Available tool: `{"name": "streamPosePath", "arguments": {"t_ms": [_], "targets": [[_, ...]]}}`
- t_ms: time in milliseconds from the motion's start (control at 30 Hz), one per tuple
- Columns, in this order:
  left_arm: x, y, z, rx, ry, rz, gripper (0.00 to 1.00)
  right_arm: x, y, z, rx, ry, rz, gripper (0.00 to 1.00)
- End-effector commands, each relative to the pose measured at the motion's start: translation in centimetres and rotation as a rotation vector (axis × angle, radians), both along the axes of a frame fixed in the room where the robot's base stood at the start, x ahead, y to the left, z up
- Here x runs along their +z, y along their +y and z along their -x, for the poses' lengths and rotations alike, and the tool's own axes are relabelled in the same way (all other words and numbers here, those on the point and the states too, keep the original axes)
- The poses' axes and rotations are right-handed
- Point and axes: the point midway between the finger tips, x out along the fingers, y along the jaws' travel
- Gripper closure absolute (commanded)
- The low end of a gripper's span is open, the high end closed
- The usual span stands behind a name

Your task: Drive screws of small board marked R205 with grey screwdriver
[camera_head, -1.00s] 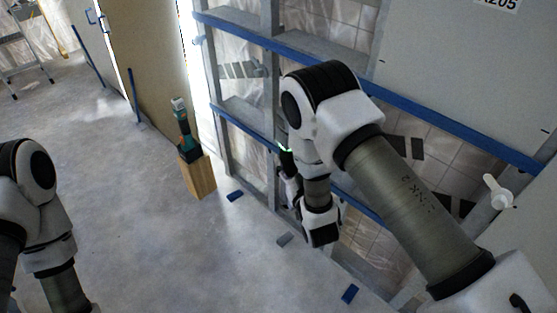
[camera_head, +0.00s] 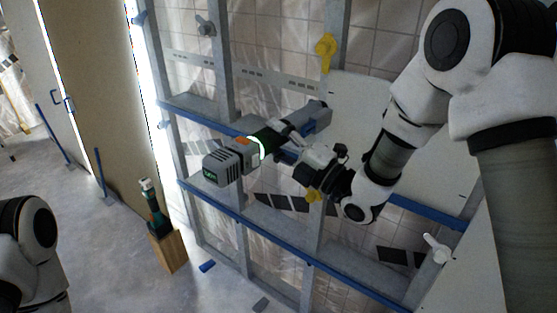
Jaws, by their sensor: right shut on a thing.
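The grey screwdriver (camera_head: 232,163) is a power tool with a grey block at one end, a dark green band and a bluish-grey far end. My right gripper (camera_head: 296,143) is shut around its middle and holds it in the air in front of the wall frame. A pale grey board (camera_head: 355,108) is on the frame behind the tool, partly covered by my right arm. No R205 mark or screws can be made out on it. My left arm shows at the lower left edge; its gripper is out of view.
A teal and black tool (camera_head: 153,208) stands on a wooden block (camera_head: 169,250) on the floor. Yellow clips (camera_head: 325,50) and a white clip (camera_head: 437,248) stick out from the frame. A blue rail (camera_head: 290,245) crosses it. The floor at left is mostly clear.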

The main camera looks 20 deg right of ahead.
Motion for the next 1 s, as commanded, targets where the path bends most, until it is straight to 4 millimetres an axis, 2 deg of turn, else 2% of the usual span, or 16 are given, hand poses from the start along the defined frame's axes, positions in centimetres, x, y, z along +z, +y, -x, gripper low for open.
{"name": "streamPosePath", "arguments": {"t_ms": [33, 167, 600, 1000], "targets": [[0.5, 0.0, 0.0, 0.0, 0.0, 0.0, 1.0, 1.3, 0.1, 0.3, 0.005, -0.019, 0.018, 1.0], [0.8, 0.0, 0.0, 0.0, 0.0, 0.0, 1.0, 2.1, 0.1, 0.5, 0.014, -0.037, 0.043, 1.0], [2.9, 0.0, 0.0, 0.0, 0.0, 0.0, 1.0, 2.2, -2.5, -1.5, 0.013, -0.036, 0.043, 1.0], [2.9, 0.0, 0.0, 0.0, 0.0, 0.0, 1.0, 1.9, -2.8, -1.7, 0.014, -0.036, 0.043, 1.0]]}}
